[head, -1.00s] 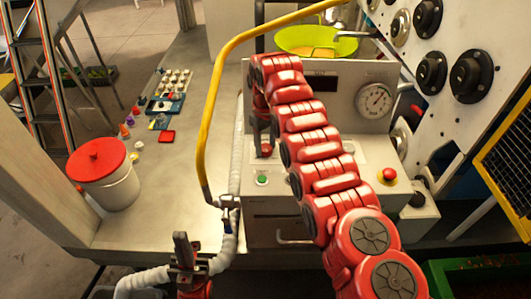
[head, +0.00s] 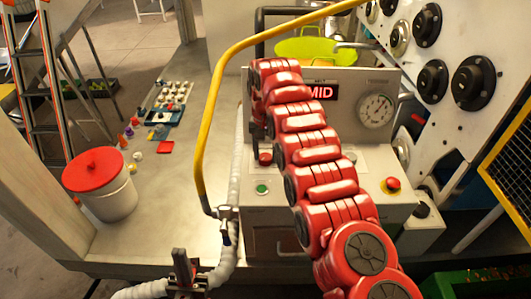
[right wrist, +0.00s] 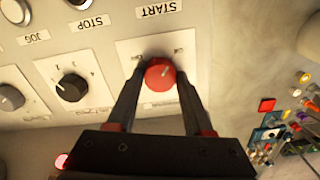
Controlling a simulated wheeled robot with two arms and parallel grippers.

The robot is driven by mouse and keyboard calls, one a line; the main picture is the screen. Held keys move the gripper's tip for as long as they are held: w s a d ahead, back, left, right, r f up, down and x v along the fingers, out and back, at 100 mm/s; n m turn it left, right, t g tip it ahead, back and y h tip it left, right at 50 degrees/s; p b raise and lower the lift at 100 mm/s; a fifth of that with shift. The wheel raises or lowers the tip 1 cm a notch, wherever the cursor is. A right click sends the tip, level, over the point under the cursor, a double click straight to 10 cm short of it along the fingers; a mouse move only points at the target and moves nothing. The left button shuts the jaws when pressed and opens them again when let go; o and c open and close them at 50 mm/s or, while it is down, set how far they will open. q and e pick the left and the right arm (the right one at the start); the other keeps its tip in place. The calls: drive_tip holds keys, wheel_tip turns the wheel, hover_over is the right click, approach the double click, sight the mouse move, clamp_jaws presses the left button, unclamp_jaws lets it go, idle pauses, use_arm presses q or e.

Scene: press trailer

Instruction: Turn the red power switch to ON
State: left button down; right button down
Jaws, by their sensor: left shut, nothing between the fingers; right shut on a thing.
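The red power switch (right wrist: 160,73) is a round red knob on a white plate under the upside-down START label in the right wrist view. Its pale pointer line slants to the upper right there; the small labels beside it are too small to read. My right gripper (right wrist: 160,82) is shut on this knob, with one dark finger on each side. In the head view the knob (head: 265,158) shows at the panel's left, partly hidden by my red right arm. My left gripper (head: 182,263) is shut and empty at the bottom, near the white hose.
The control box has a lit red MID display (head: 321,92), a gauge (head: 375,109), a green button (head: 262,188) and a red stop button (head: 392,184). A yellow pipe (head: 207,120) arches at its left. A red-lidded bucket (head: 100,182) stands on the table.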

sight(265, 156)
drive_tip(key=shift+w+r+m, duration=0.1)
drive_tip(key=shift+r+m, duration=0.05)
drive_tip(key=shift+m, duration=0.85)
drive_tip(key=shift+c, duration=1.5)
unclamp_jaws()
wheel_tip(265, 156, up, 17)
drive_tip(key=p, duration=1.7)
